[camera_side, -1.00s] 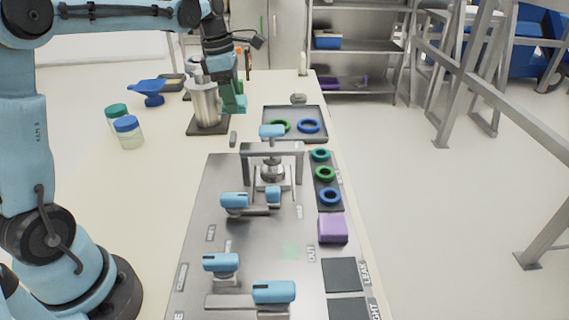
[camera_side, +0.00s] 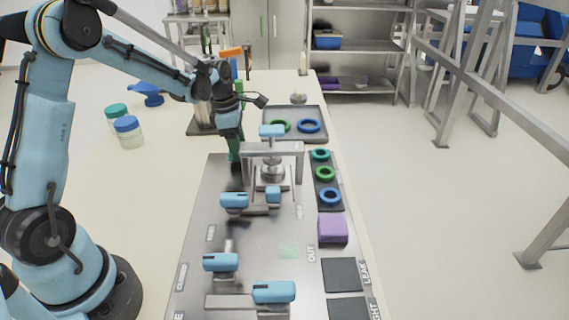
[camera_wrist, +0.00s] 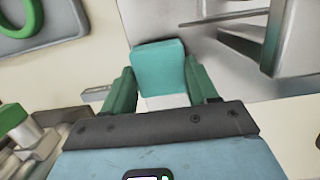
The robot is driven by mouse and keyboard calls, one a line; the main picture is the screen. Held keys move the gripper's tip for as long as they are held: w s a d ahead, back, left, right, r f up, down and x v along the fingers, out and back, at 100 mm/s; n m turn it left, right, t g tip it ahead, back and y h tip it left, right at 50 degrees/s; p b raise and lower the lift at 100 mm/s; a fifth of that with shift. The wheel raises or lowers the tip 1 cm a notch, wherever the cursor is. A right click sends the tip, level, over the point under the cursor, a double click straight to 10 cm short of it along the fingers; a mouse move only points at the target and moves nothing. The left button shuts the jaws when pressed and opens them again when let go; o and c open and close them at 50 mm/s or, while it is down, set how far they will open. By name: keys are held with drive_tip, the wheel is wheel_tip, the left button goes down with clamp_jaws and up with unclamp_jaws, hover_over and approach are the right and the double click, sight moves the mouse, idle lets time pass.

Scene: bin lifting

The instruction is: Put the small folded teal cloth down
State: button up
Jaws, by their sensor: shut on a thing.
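The small folded teal cloth (camera_wrist: 160,65) is between the two green fingers of my gripper (camera_wrist: 162,88) in the wrist view, a whitish part below it. My gripper is shut on it. In the side view my gripper (camera_side: 235,157) points down at the far left corner of the steel plate (camera_side: 215,195), left of the metal bridge. The cloth cannot be told apart from the green fingers there, and its height above the plate is unclear. A pale teal square (camera_side: 289,252) lies on the plate nearer the camera.
The metal bridge frame (camera_side: 272,148) and several blue-handled clamps (camera_side: 234,200) rise from the plate. A tray with rings (camera_side: 295,137) is behind. A rack of rings (camera_side: 325,173) and a purple block (camera_side: 332,229) are at right. Two jars (camera_side: 128,131) stand left.

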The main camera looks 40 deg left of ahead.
drive_tip(key=shift+f, duration=0.7)
drive_tip(key=shift+f, duration=0.1)
drive_tip(key=o, duration=1.1)
